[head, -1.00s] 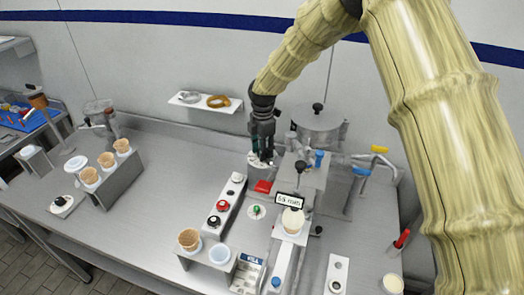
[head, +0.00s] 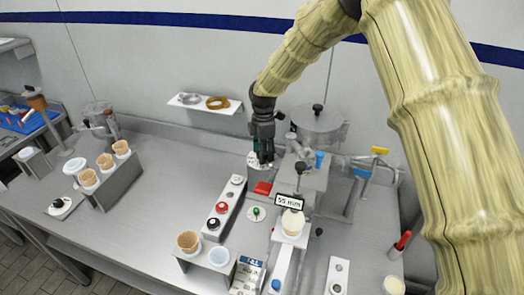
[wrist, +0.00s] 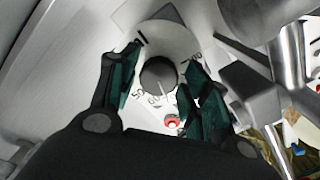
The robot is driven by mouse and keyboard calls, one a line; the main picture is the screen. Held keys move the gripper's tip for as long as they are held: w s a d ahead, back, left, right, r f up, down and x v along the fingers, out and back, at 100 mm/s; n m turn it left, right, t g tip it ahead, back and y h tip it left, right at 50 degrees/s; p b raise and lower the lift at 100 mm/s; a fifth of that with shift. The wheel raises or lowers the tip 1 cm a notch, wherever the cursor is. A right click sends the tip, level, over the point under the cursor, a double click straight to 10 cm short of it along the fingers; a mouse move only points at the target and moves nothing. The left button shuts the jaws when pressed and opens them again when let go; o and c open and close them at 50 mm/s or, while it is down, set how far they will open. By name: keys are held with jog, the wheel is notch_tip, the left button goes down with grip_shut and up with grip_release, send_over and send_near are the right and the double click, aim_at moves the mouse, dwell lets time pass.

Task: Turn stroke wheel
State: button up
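The stroke wheel shows in the wrist view as a dark round knob (wrist: 158,75) with a light pointer line, over a white dial (wrist: 160,38) with printed numbers such as 50 and 60. In the head view the dial (head: 253,161) is partly hidden by my gripper. My gripper (wrist: 163,98) is open, with one dark green-padded finger on each side of the knob. Gaps show between pads and knob; I see no clear contact. In the head view my gripper (head: 264,157) points down at the dial. A sign (head: 289,201) reads about 55 mm.
A lidded metal hopper (head: 318,125) and the machine body stand close right of my gripper. A red block (head: 262,188) and a button panel (head: 225,205) lie in front. A wall shelf (head: 205,103) with rings is behind left.

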jog(key=shift+a+r, duration=0.15)
jog(key=shift+r, duration=0.15)
notch_tip(320, 180, up, 12)
jog(key=shift+f, duration=0.2)
dwell(0.4)
